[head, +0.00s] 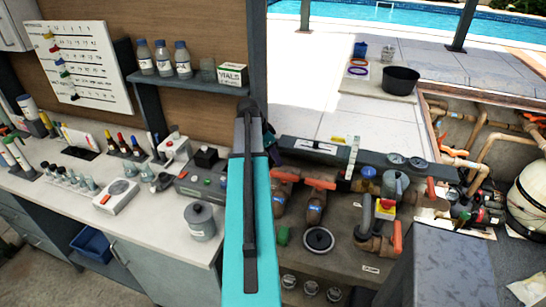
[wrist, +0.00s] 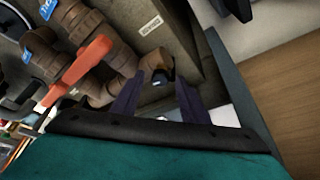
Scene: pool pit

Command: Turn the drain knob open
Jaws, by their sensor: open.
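My gripper (wrist: 161,80) is open, its two dark purple fingers pointing at the pipework in the wrist view. A brown, dark-ended fitting (wrist: 158,66) shows between and beyond the fingertips; I cannot tell whether they touch it or whether it is the drain knob. An orange handle (wrist: 84,66) on brown pipe lies left of the fingers. In the head view my gripper (head: 289,153) is mostly hidden behind my turquoise arm, at the back left of the pipework.
Orange-handled valves (head: 318,184), gauges (head: 397,160) and a grey pot-like part (head: 395,186) crowd the bench. A white counter (head: 150,215) with bottles and instruments lies left. A wall shelf (head: 190,82) stands above it. A grey block (head: 445,265) fills the front right.

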